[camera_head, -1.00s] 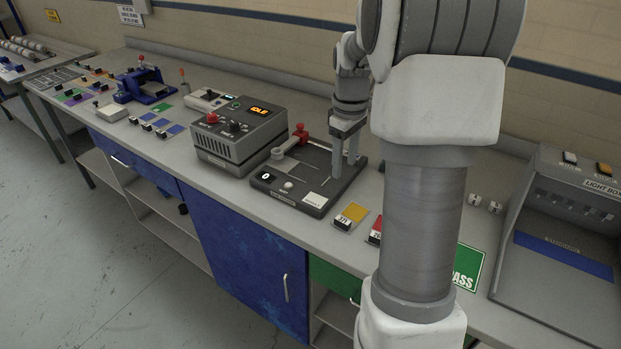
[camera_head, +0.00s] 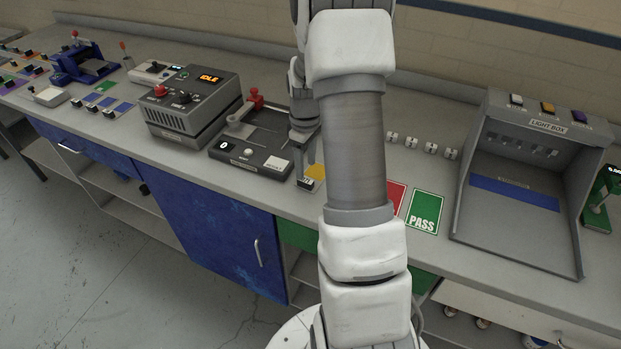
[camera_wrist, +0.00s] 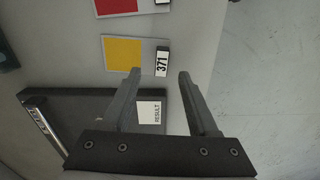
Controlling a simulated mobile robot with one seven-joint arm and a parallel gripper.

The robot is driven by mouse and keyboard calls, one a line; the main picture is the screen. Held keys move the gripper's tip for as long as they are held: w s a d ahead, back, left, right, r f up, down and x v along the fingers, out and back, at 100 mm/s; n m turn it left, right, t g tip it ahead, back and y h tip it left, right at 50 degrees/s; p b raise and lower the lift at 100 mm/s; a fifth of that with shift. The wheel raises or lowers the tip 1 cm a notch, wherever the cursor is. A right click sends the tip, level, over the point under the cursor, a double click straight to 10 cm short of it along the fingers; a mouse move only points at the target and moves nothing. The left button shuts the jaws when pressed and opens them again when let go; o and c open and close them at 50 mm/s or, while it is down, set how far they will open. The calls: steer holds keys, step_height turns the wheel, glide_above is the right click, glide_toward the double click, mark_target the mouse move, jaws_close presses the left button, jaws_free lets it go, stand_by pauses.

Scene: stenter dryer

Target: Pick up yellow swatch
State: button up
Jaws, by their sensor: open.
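The yellow swatch (camera_wrist: 123,52) lies flat on the grey bench in the wrist view, with a block labelled 371 (camera_wrist: 162,62) at its right edge. In the head view the swatch (camera_head: 316,171) is partly hidden behind my arm. My gripper (camera_wrist: 160,72) is open with nothing between its fingers. In the wrist view its fingertips appear just below the swatch, on either side of the 371 block's lower end. I cannot tell its height above the bench. In the head view my gripper (camera_head: 301,140) is beside the swatch, mostly hidden by my arm.
A dark tester (camera_head: 250,150) with a RESULT label stands left of the swatch. A green PASS card (camera_head: 424,212) and the light box (camera_head: 525,170) are to the right. Floor shows past the bench edge.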

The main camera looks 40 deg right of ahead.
mark_target(304, 180)
steer(key=f, duration=0.4)
steer(key=shift+w+a+f, duration=0.15)
steer(key=shift+a+f, duration=0.05)
steer(key=shift+f, duration=0.2)
jaws_close()
